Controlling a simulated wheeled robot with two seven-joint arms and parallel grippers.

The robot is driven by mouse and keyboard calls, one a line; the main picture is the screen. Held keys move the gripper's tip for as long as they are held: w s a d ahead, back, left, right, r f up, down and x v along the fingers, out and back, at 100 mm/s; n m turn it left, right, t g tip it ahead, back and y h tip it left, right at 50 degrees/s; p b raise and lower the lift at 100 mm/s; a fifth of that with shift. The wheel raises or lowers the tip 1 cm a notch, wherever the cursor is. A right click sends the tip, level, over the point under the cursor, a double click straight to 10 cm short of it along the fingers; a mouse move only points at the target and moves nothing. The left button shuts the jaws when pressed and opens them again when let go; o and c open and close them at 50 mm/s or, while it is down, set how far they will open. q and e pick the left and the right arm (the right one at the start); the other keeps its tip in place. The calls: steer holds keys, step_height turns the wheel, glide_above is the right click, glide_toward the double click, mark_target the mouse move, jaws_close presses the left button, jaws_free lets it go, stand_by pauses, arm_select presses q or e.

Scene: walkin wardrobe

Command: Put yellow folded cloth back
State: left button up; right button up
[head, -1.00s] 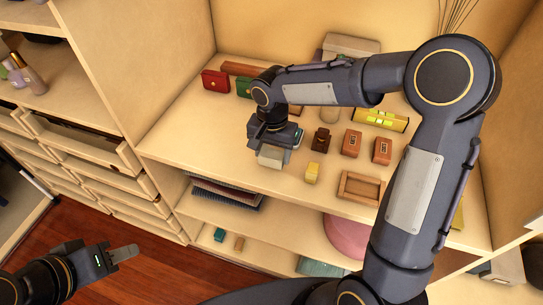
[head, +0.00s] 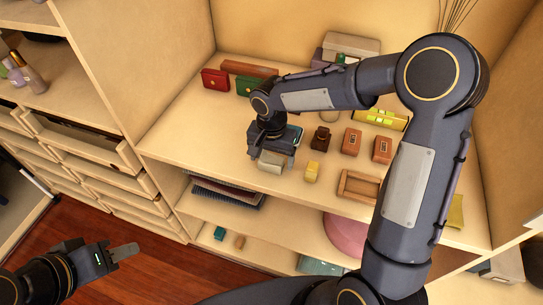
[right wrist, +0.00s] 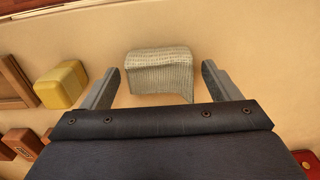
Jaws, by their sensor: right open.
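A pale beige-yellow, ribbed folded cloth (right wrist: 158,70) lies near the front edge of the shelf top. It also shows in the head view (head: 270,162). My right gripper (right wrist: 160,72) is open, with one finger on each side of the cloth and a gap to both. In the head view my right gripper (head: 272,157) hangs over the cloth and partly covers it. A flat yellow piece (head: 456,212) shows at the right behind my right arm, mostly hidden; I cannot tell what it is. My left gripper (head: 124,252) is low at the left, away from the shelf, and looks empty.
A yellow block (head: 312,171) stands close right of the cloth. Brown boxes (head: 352,142), a wooden tray (head: 358,187), a yellow-windowed box (head: 384,118) and red (head: 215,79) and green purses share the shelf. The shelf's left front is clear.

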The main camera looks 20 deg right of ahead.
mark_target(271, 155)
step_height(271, 155, up, 11)
steer(key=s+d+r+n+t+y, duration=0.2)
steer(key=s+d+r, duration=0.2)
steer(key=s+d, duration=0.45)
steer(key=s+f+n+t+y, duration=0.1)
steer(key=s+f+n+t, duration=0.2)
steer(key=s, duration=1)
steer(key=shift+s+a+f+y, duration=0.25)
steer(key=shift+a+f+y, duration=0.2)
steer(key=shift+f, duration=0.2)
